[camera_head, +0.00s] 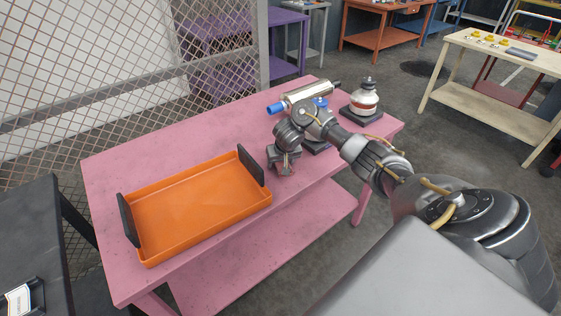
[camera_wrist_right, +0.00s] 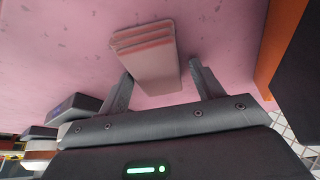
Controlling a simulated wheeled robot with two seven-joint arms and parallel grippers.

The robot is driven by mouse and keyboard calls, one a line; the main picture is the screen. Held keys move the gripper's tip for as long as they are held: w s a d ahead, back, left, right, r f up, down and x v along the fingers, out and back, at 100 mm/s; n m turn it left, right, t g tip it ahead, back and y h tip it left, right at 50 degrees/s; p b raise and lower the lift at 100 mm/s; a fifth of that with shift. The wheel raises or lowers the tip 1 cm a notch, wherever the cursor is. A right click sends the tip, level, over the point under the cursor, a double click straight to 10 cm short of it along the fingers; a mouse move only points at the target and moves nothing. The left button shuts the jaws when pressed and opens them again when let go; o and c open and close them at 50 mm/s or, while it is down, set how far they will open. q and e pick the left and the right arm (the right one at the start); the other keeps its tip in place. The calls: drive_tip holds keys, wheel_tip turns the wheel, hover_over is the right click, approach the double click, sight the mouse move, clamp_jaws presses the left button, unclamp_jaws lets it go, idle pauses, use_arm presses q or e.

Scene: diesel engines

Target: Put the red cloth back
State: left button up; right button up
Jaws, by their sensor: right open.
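A folded, reddish-pink cloth (camera_wrist_right: 145,50) shows in the right wrist view, on or just above the pink table (camera_head: 215,140). My right gripper (camera_wrist_right: 160,68) is open, with one finger on each side of the cloth's near end. I cannot tell whether the fingers touch it. In the head view my right gripper (camera_head: 285,168) is over the table, right of the orange tray (camera_head: 190,205), and I cannot make out the cloth there. The tray is empty and has black end handles. My left gripper is not in view.
Behind my right arm are a silver cylinder with a blue end (camera_head: 308,95) and a red-and-white part on a dark base (camera_head: 364,100). A wire fence (camera_head: 110,80) stands behind the table. A dark bench (camera_head: 30,240) is at the left. The table's left back is clear.

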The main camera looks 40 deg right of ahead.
drive_tip(key=shift+s+d+f, duration=0.25)
drive_tip(key=shift+r, duration=0.15)
drive_tip(key=p+v, duration=0.9)
drive_tip(key=v, duration=0.3)
drive_tip(key=shift+w+r+p, duration=0.2)
drive_tip(key=shift+r+p, duration=0.05)
drive_tip(key=shift+p, duration=0.1)
